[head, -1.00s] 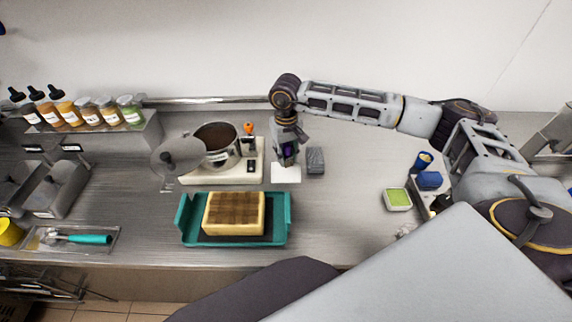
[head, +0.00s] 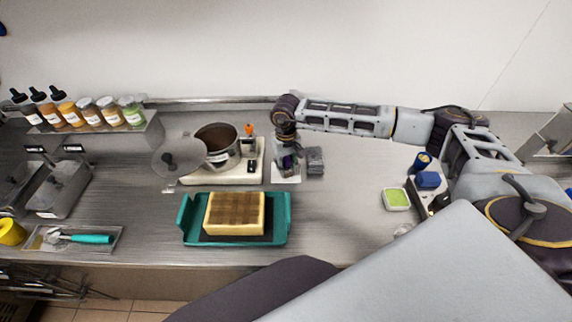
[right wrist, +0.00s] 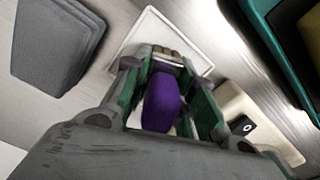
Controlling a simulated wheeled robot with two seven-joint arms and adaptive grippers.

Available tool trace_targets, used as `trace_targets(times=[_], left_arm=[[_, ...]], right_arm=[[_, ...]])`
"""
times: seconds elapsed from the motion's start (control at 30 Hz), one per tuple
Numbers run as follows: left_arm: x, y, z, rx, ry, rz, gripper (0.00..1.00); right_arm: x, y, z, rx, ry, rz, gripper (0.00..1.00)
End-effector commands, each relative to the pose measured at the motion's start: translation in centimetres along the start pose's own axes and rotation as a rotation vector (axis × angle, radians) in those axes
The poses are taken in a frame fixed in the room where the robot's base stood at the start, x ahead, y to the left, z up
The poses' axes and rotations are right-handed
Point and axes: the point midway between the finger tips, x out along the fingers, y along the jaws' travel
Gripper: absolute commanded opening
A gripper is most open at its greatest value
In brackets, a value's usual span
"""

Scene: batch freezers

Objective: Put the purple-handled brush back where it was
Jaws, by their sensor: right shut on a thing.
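My right gripper (head: 287,166) points down over a white square pad (head: 288,179) behind the teal tray. It is shut on the purple-handled brush, whose purple handle (right wrist: 160,103) stands between the fingers in the right wrist view. Brown bits, perhaps bristles, show just past the handle near the pad (right wrist: 150,25). I cannot tell whether the brush touches the pad. The gripper hides most of the brush in the head view. My left gripper is not in view.
A dark grey block (head: 315,161) stands close to the right of the gripper. The teal tray (head: 187,226) holds a waffle-like block in front.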

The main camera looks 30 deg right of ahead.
Motion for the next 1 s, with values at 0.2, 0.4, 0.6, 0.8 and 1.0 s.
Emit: trace_targets(times=[0.2,0.4,0.6,0.8,1.0], left_arm=[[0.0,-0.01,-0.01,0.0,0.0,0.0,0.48],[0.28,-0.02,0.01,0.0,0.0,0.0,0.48],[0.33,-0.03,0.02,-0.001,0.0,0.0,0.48],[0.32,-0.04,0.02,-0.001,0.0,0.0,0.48],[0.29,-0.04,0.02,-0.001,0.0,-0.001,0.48]], right_arm=[[0.11,0.01,-0.03,0.0,0.001,0.0,0.04],[0.34,0.02,-0.03,0.0,0.001,0.0,0.04],[0.39,0.04,-0.03,0.0,0.001,0.0,0.42],[0.36,0.04,-0.03,0.001,0.001,0.0,0.48],[0.34,0.04,-0.03,0.001,0.001,0.0,0.48]])
